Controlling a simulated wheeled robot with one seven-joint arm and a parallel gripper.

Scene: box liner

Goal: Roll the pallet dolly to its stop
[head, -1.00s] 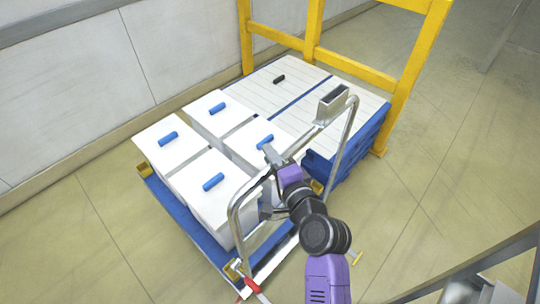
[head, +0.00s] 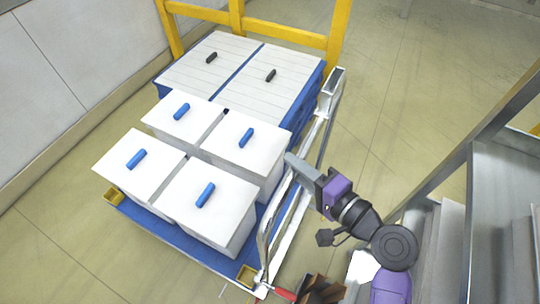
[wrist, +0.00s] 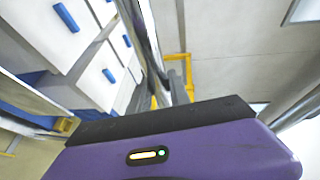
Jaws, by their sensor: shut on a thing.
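The pallet dolly has a blue deck (head: 186,234), and several white boxes (head: 210,190) with blue handles stand on it. Its silver push handle (head: 265,240) rises along its right side. My gripper (head: 290,162) is shut on this handle at the right of the boxes. The wrist view shows a silver tube (wrist: 150,35) beside the boxes, but the fingertips are hidden there. A yellow frame (head: 262,31) stands at the far end. I cannot tell which part is the stop.
White slatted boxes (head: 280,85) with black handles sit on a blue base between the dolly and the frame. A pale wall (head: 60,60) runs along the left. Grey metal structures (head: 500,200) stand close on the right. Open floor (head: 400,85) lies at the upper right.

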